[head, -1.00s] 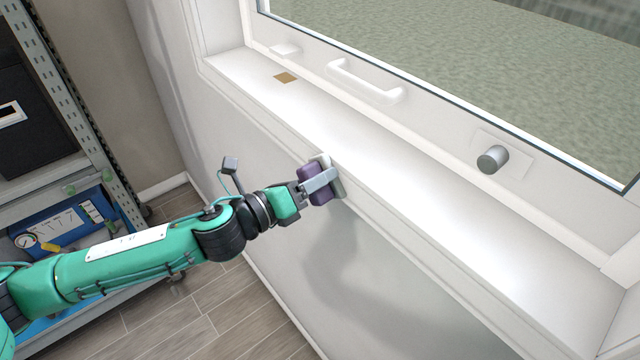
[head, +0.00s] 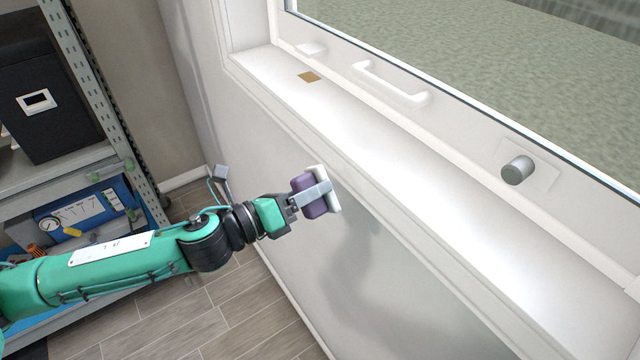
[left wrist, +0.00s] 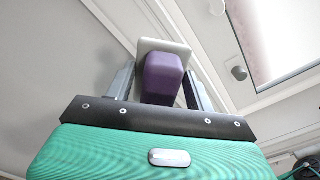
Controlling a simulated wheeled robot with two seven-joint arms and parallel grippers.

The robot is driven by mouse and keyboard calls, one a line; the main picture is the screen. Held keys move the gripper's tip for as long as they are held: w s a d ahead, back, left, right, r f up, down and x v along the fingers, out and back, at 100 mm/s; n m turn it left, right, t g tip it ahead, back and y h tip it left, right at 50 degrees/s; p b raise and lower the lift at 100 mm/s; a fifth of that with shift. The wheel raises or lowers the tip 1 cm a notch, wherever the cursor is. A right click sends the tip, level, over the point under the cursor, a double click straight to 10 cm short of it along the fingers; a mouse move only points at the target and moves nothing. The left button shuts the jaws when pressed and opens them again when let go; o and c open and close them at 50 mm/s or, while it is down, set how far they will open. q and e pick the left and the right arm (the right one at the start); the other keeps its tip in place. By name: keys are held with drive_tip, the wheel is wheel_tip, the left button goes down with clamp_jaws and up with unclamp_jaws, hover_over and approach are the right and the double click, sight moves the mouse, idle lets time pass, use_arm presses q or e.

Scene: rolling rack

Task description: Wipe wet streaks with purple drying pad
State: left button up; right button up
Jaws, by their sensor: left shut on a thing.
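The purple drying pad (head: 309,197) has a purple body and a pale whitish face. My left gripper (head: 318,192) is shut on its purple body. It holds the pad in front of the window sill's front edge, at about the middle of the head view. The left wrist view also shows the pad (left wrist: 162,78) between the two fingers, with its pale face at the far end. The white window sill (head: 400,185) runs from upper left to lower right. I cannot make out wet streaks on it or on the window. My right gripper is out of view.
A white handle (head: 390,84) and a grey knob (head: 517,170) stick out from the window frame. A metal rack (head: 90,90) with a black box (head: 45,100) and a blue case (head: 85,215) stands at left.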

use_arm(q)
drive_tip(key=shift+s+a, duration=0.15)
drive_tip(key=shift+a, duration=0.05)
drive_tip(key=v, duration=0.3)
idle(0.5)
drive_tip(key=shift+d+f+b, duration=0.1)
drive_tip(key=shift+f+b, duration=0.05)
drive_tip(key=shift+b, duration=0.2)
idle(0.4)
